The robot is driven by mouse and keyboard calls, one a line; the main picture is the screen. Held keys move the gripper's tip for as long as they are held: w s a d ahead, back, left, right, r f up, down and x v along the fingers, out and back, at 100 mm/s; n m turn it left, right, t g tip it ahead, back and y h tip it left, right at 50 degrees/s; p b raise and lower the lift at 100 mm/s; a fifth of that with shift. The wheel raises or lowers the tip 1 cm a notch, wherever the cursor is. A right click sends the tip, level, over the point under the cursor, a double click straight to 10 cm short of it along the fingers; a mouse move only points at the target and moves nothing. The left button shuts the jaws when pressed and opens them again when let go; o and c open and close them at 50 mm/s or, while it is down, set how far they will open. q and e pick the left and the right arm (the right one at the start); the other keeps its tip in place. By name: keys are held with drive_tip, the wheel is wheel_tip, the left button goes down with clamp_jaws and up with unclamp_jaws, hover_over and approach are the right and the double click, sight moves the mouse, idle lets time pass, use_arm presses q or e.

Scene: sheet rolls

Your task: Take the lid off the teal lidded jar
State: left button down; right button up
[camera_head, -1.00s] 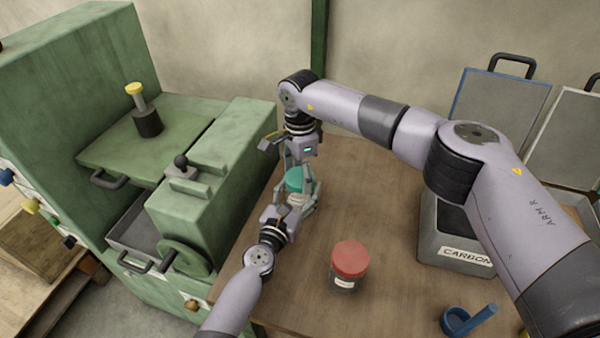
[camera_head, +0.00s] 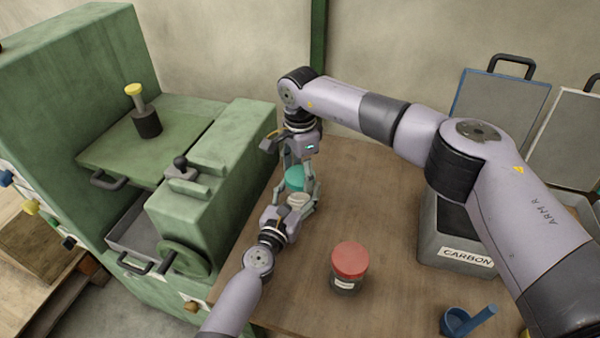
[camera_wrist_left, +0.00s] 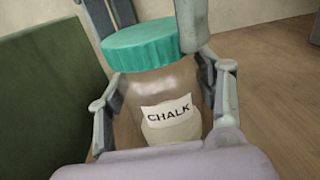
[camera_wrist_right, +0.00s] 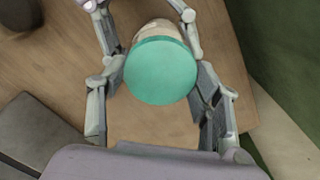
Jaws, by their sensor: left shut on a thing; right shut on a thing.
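The teal lidded jar is clear with a teal lid (camera_head: 294,178), pale contents and a CHALK label (camera_wrist_left: 168,114). It stands upright near the table's left edge, between both grippers. My left gripper (camera_head: 297,203) is shut around the jar's body (camera_wrist_left: 183,82) from the near side. My right gripper (camera_head: 296,172) points down from above, shut on the teal lid, which its wrist view also shows (camera_wrist_right: 160,70). The lid is over the jar's mouth; I cannot tell whether there is a gap between them. The fingers partly hide the jar.
A red-lidded jar (camera_head: 349,262) stands on the wooden table (camera_head: 395,225) to the right. A box marked CARBON (camera_head: 462,253) and a blue cup-like thing with a handle (camera_head: 457,320) stand farther right. A green machine (camera_head: 222,165) borders the table's left side.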

sight(300, 175)
drive_tip(key=shift+r, duration=0.75)
drive_tip(key=shift+r, duration=2)
use_arm(q)
drive_tip(key=shift+c, duration=1.8)
unclamp_jaws()
drive_tip(key=shift+s, duration=0.1)
